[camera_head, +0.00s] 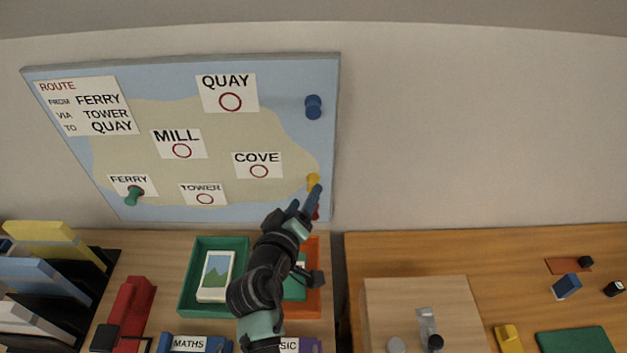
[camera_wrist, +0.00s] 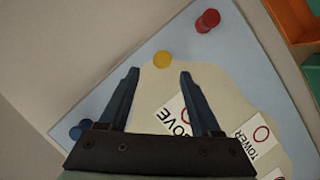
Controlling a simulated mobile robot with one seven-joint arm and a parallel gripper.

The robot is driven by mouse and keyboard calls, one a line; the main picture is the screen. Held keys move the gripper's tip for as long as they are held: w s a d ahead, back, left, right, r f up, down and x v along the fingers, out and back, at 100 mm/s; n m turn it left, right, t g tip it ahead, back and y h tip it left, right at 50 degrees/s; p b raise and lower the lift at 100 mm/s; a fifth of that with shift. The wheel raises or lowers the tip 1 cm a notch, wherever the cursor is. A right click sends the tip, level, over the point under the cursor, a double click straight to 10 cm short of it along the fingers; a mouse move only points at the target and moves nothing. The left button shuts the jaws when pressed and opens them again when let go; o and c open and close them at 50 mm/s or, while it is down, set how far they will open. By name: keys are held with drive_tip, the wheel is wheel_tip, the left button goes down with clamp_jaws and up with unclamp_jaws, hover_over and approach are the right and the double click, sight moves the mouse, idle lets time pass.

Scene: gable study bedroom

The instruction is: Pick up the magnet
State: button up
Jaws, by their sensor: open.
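A map board (camera_head: 60,170) hangs on the wall with several peg-like magnets on it. A yellow magnet (camera_head: 313,180) is near its right edge, and it shows between and just beyond my fingertips in the wrist view (camera_wrist: 162,59). A blue magnet (camera_head: 313,106) is higher up. A red magnet (camera_head: 316,213) is lower and mostly hidden by my gripper; it is clear in the wrist view (camera_wrist: 207,20). A green magnet (camera_head: 133,196) is at FERRY. My gripper (camera_head: 306,197) is open and empty, pointing at the board; I cannot tell whether it touches the yellow magnet.
Below the board, a desk holds a green tray (camera_head: 184,300) with a picture card, an orange tray (camera_head: 313,300), a red object (camera_head: 132,305) and books. At right, a second desk (camera_head: 500,275) holds a wooden box (camera_head: 415,295) and small items. The wall right of the board is clear.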

drive_tip(key=shift+f+x, duration=0.15)
drive_tip(key=shift+x, duration=1.3)
drive_tip(key=shift+f+x, duration=0.15)
drive_tip(key=shift+x, duration=1.35)
drive_tip(key=shift+s+d, duration=0.15)
drive_tip(key=c, duration=1)
drive_tip(key=shift+o, duration=0.2)
drive_tip(key=shift+r, duration=0.1)
drive_tip(key=r, duration=0.4)
drive_tip(key=s+r, duration=0.1)
drive_tip(key=r, duration=0.2)
drive_tip(key=s+b, duration=0.2)
drive_tip(key=s, duration=1.7)
